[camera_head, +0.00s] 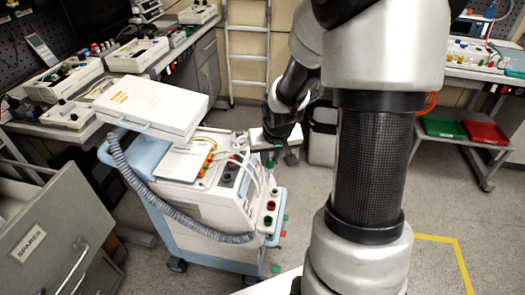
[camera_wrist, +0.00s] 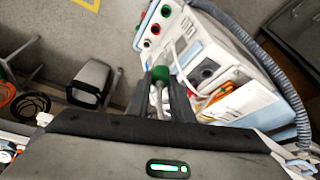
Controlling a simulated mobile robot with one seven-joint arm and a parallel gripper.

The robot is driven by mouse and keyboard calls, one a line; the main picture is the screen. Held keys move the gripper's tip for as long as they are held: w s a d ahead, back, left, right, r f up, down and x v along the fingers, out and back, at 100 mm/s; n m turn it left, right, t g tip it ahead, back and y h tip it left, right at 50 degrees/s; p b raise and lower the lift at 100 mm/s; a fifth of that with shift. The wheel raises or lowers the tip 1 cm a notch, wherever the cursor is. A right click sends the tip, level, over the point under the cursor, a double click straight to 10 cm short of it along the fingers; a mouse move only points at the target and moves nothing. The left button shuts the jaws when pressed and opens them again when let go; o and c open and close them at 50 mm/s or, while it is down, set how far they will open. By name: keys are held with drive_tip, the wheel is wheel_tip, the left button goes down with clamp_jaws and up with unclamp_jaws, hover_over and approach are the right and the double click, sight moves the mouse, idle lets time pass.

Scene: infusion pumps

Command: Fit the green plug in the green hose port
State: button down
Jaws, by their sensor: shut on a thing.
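My gripper (camera_head: 285,157) is beside the far right end of the pump cart in the head view. In the wrist view my gripper (camera_wrist: 162,88) is shut on the green plug (camera_wrist: 160,73), whose green end shows at the fingertips. The green hose port (camera_wrist: 165,11) is the top one of a row on the cart's end panel in the wrist view. In the head view the green hose port (camera_head: 268,220) is nearest the camera. The plug is apart from it.
A grey corrugated hose (camera_head: 165,205) runs along the cart (camera_head: 210,235). Cluttered benches stand left; green (camera_head: 442,126) and red (camera_head: 485,131) trays are at right. Floor right of the cart is open.

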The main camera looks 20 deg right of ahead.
drive_tip(key=shift+f+b, duration=6.05)
drive_tip(key=shift+f, duration=6.45)
drive_tip(key=shift+f, duration=1.55)
drive_tip(key=c, duration=1.5)
unclamp_jaws()
